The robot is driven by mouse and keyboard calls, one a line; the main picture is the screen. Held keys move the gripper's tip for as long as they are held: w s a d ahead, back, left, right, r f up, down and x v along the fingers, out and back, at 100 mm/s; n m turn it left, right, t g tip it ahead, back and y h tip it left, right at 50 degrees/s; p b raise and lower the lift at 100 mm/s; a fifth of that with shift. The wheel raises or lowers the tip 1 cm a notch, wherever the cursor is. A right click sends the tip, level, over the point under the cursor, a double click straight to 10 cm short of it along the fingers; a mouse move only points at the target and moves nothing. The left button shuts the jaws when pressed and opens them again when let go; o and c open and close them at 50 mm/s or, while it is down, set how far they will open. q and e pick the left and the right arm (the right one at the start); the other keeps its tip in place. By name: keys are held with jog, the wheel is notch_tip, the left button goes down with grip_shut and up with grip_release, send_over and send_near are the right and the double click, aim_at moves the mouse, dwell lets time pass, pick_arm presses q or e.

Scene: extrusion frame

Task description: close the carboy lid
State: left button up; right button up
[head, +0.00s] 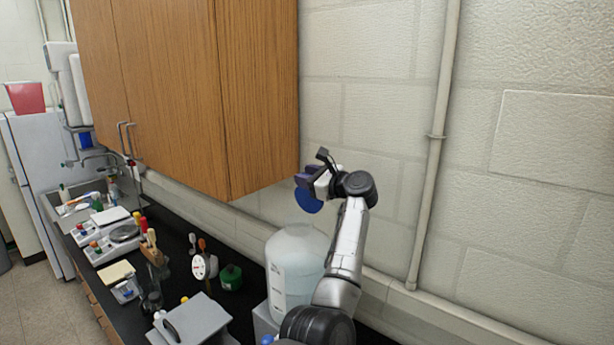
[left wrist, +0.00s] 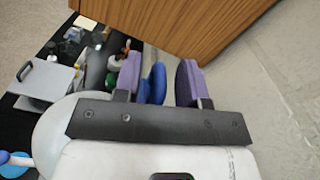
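The carboy (head: 294,265) is a large translucent bottle standing upright by the wall, with its neck at the top. Its blue lid (head: 308,201) is a disc tilted up on edge above the neck, not lying flat over it. My left gripper (head: 309,177) is at the lid, above the carboy. In the left wrist view the lid (left wrist: 153,85) shows between the two purple finger pads, nearer the left pad, with a gap to the right pad. The gripper looks open. The hinge is not clear. My right gripper is not in view.
A wooden wall cabinet (head: 190,90) hangs close on the left. A vertical pipe (head: 435,140) runs up the wall at the right. The black counter holds a grey device (head: 190,322), a green bottle (head: 231,277) and balances (head: 113,240).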

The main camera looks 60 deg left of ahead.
pick_arm(q)
grip_shut()
dwell(0.4)
